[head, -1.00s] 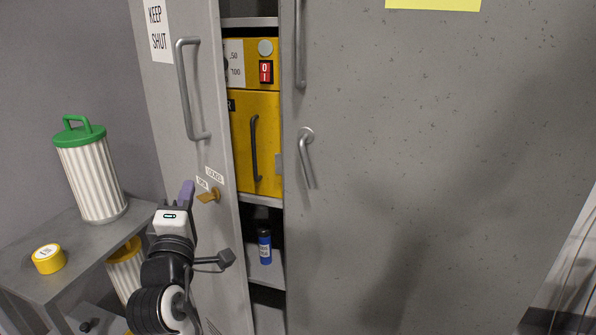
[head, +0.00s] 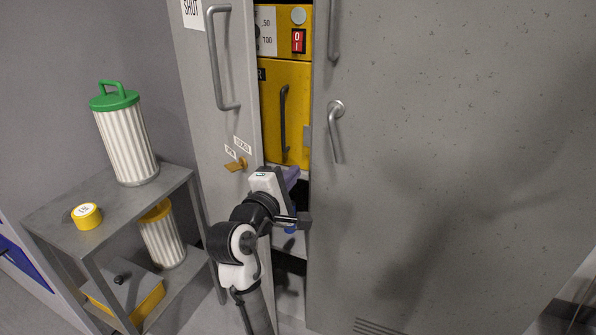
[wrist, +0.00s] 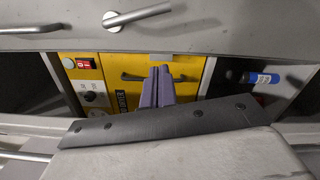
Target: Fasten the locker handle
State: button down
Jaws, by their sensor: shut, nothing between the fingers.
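The grey locker has a left door (head: 205,120) standing ajar and a right door (head: 440,170). A silver lever handle (head: 335,130) on the right door hangs with its arm pointing down. It also shows across the top of the wrist view (wrist: 137,15). A brass-yellow turn piece (head: 236,165) with small labels sits on the left door, below its silver pull bar (head: 222,60). My gripper (head: 292,173) is at the gap between the doors, right of and slightly below the turn piece. Its purple fingers (wrist: 157,86) are shut and empty, pointing toward the yellow unit inside.
Inside stands a yellow unit (head: 270,115) with a red switch and a black handle. A blue bottle (wrist: 255,77) is on a shelf below it, mostly hidden by my wrist in the head view. A grey shelf (head: 130,215) at left holds a green-lidded canister (head: 128,140) and yellow tape (head: 87,216).

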jog(key=w+d+r+p, duration=0.1)
jog(key=w+d+p, duration=0.1)
jog(key=w+d, duration=0.4)
jog(key=shift+w+d+p, duration=0.25)
jog(key=shift+w+p, duration=0.05)
jog(key=shift+w, duration=0.05)
jog(key=shift+r, duration=0.1)
jog(key=shift+s+d+n+p, duration=0.1)
jog(key=shift+d+n+p, duration=0.2)
jog(key=shift+n+p, duration=0.4)
jog(key=shift+n, duration=0.3)
